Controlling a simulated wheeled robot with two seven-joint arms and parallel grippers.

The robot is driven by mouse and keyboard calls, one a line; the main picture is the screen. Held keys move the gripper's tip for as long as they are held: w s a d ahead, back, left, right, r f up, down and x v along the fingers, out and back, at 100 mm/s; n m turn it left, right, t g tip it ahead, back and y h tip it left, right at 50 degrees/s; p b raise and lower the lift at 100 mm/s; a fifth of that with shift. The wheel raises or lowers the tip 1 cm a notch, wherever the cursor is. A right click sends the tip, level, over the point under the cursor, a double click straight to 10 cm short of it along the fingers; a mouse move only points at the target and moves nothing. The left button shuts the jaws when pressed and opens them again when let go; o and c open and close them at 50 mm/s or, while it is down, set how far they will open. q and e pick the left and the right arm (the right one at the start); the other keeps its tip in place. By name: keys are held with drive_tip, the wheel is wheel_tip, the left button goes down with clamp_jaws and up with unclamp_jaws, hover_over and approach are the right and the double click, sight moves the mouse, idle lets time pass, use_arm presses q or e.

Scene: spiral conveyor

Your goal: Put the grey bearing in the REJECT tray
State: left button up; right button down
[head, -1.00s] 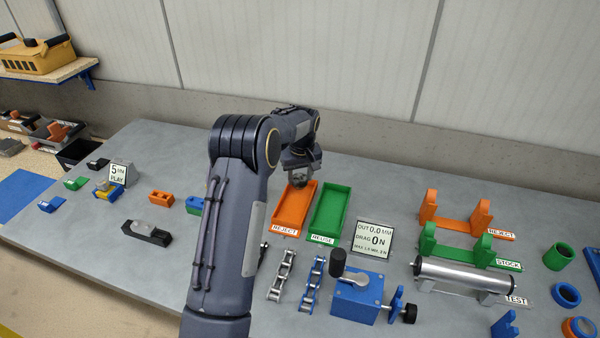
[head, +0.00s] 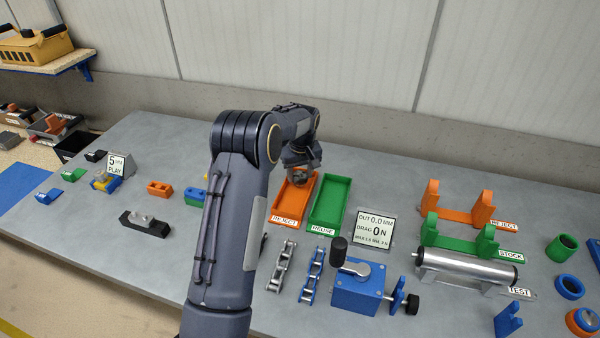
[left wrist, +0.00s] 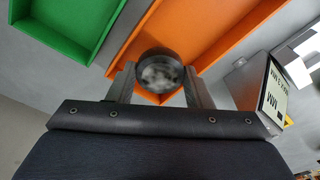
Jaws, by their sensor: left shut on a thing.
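The grey bearing (left wrist: 158,75) is a dark round ring with a mottled grey middle. It sits between the two fingertips of my left gripper (left wrist: 160,85) in the left wrist view. The left gripper (head: 301,176) is shut on it, over the orange REJECT tray. The REJECT tray (head: 288,204) is a shallow orange tray with its label on the near edge; it also fills the middle of the left wrist view (left wrist: 212,22). I cannot tell how high the bearing is above the tray floor. My right gripper is in no view.
The green REUSE tray (head: 329,203) stands right beside the orange tray. A readout sign (head: 374,229), a blue clamp block (head: 358,287) and two chain pieces (head: 282,266) are nearby. Orange and green roller stands (head: 458,214) stand to the right.

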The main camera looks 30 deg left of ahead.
use_arm(q)
drive_tip(key=shift+f+b, duration=0.4)
drive_tip(key=shift+f, duration=0.25)
drive_tip(key=o, duration=1.1)
drive_tip(key=shift+c, duration=0.2)
drive_tip(key=shift+w+r+b, duration=0.2)
drive_tip(key=shift+r+b, duration=0.15)
drive_tip(key=shift+r, duration=1)
drive_tip(key=r, duration=0.2)
drive_tip(key=s+r, duration=0.1)
drive_tip(key=shift+d+r, duration=0.25)
drive_tip(key=shift+d, duration=0.1)
drive_tip(key=shift+r+b, duration=0.3)
drive_tip(key=shift+r, duration=0.55)
